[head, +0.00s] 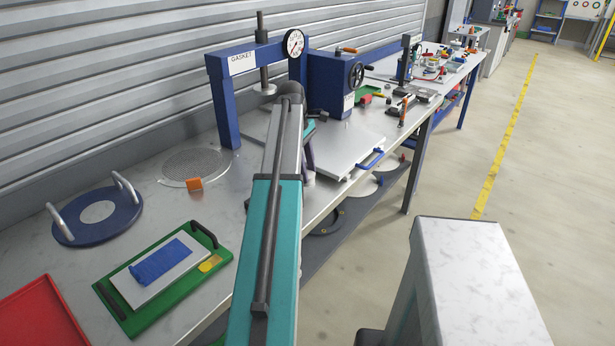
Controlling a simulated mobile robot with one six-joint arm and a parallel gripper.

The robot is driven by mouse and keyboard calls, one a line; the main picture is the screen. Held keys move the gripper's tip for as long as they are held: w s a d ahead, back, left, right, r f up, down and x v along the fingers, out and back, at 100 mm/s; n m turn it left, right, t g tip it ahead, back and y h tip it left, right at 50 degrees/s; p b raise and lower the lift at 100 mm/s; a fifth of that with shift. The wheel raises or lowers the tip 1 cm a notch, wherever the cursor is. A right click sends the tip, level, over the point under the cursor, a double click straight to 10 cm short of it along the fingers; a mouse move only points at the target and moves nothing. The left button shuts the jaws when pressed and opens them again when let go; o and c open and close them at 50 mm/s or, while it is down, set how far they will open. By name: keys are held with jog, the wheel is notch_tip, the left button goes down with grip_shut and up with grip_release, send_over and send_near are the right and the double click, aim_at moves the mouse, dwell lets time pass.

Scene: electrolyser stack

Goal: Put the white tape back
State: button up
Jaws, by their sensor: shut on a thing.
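My arm reaches up from the bottom of the head view and hides most of my gripper (309,160). Only a narrow part of it shows to the right of the arm link, over the front edge area of the bench. It is shut on a small pale thing (310,178), which looks like the white tape. Most of that thing is hidden behind my arm, so its shape and any contact with the bench cannot be told. No other white tape can be made out.
A blue press frame marked GASKET (222,105) stands behind my arm. A flat grey plate with a blue handle (372,158) lies to the right. A green board (146,319), a blue ring with handles (70,232) and a red tray (38,318) are at left.

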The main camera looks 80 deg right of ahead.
jog(key=shift+d, duration=0.1)
jog(key=shift+d+f, duration=0.1)
jog(key=shift+d, duration=0.55)
jog(key=shift+a+f+p, duration=0.1)
jog(key=shift+f+p, duration=0.7)
jog(key=shift+f, duration=0.9)
jog(key=shift+f, duration=0.1)
jog(key=o, duration=0.9)
notch_tip(320, 180, up, 12)
jog(key=w+b, duration=0.2)
jog(key=shift+w+d, duration=0.15)
jog(key=shift+d, duration=0.2)
